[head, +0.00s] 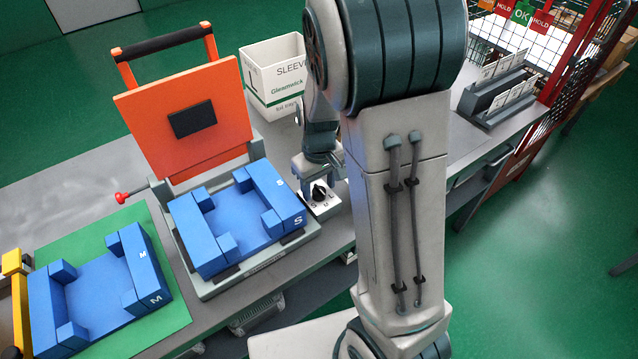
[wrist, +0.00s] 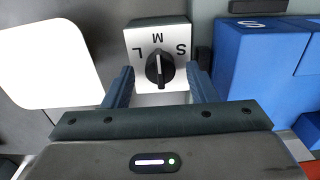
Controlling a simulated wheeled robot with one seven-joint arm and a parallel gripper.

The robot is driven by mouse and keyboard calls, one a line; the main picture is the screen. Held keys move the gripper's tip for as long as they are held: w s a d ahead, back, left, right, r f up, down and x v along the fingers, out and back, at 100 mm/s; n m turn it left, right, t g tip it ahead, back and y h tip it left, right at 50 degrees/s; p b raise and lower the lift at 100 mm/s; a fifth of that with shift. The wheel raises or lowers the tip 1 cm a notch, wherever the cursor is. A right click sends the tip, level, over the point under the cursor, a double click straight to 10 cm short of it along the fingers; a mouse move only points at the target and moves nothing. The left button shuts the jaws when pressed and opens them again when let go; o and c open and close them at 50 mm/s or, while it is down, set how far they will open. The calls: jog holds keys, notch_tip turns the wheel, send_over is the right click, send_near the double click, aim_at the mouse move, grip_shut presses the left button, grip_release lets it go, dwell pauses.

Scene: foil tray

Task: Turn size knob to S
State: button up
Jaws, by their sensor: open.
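The size knob (wrist: 160,68) is black, on a white plate (wrist: 146,30) marked L at left, M at top and S at right in the wrist view. Its bar stands upright there, in line with M. My gripper (wrist: 160,76) is open, with one dark finger on each side of the knob. I cannot tell whether either finger touches it. In the head view the knob (head: 319,192) sits on its plate (head: 322,208) at the right of the blue S fixture (head: 240,213), with my gripper (head: 321,168) just over it.
An orange panel (head: 150,140) with a handle stands behind the S fixture. A blue M fixture (head: 100,285) lies on a green mat at left. A white sleeve box (head: 262,100) stands behind the knob. The S fixture also shows close by in the wrist view (wrist: 255,70).

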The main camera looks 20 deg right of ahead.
jog(key=c, duration=1)
jog(key=shift+m, duration=0.3)
jog(key=m, duration=0.5)
jog(key=shift+r+p, duration=0.1)
jog(key=shift+p, duration=0.3)
jog(key=m+p, duration=0.1)
jog(key=m, duration=0.5)
jog(key=shift+p, duration=0.3)
jog(key=o, duration=1)
